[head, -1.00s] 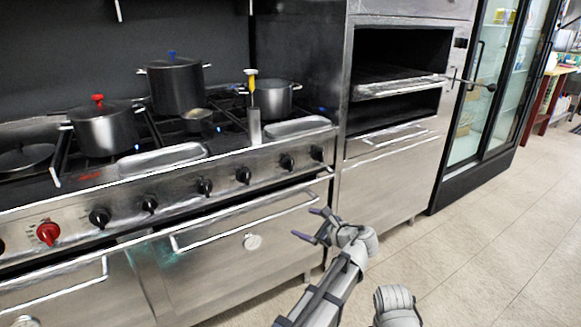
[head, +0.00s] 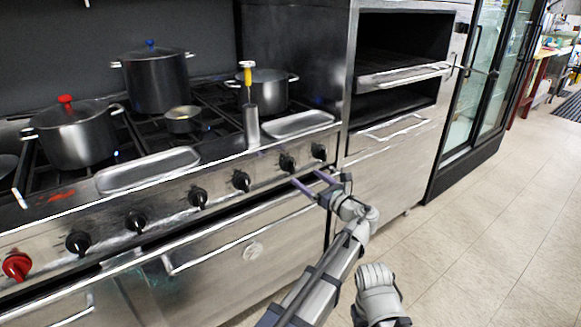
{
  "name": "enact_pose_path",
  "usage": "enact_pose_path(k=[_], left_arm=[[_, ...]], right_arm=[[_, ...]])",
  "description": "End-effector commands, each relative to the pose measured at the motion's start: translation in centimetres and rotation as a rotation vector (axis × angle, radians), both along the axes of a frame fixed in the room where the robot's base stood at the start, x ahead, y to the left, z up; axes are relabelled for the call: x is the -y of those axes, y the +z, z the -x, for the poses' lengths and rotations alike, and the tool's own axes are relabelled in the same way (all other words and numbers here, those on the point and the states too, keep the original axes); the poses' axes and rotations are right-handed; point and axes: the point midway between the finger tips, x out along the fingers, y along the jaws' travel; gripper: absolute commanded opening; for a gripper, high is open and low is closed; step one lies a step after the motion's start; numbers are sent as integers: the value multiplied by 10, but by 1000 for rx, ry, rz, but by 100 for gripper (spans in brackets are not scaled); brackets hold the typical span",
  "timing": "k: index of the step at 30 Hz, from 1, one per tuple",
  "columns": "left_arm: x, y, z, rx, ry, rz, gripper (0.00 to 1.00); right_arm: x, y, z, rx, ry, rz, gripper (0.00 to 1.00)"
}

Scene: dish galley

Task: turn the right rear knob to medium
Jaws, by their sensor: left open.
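A row of black knobs runs along the front panel of the steel range. The rightmost knob (head: 319,151) and the second from the right (head: 287,163) are closest to my left gripper. No readable label shows which is the right rear knob, and their settings are too small to read. My left gripper (head: 307,178) is open and empty, its two purple fingers pointing at the panel just below these two knobs. It appears apart from them; the exact gap cannot be told. My right gripper is not in view.
The oven door handle (head: 215,245) runs below the knobs. On the range stand a red-knobbed pot (head: 75,137), a blue-knobbed pot (head: 155,82), a small pan (head: 183,120) and another pot (head: 268,91). A red knob (head: 17,266) is far left. Floor at right is clear.

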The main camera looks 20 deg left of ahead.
Motion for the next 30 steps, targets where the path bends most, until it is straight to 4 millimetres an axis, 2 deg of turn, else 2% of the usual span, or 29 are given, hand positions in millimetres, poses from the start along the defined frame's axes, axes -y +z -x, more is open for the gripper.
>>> enact_pose_path(k=[16, 29, 30], left_arm=[[-54, 0, -43, 1, 2, 2, 94], [-62, 0, -48, 1, 1, 2, 94], [-62, 0, -48, 1, 1, 2, 92]], right_arm=[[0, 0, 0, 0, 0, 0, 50], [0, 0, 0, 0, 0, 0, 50], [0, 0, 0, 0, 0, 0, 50]])
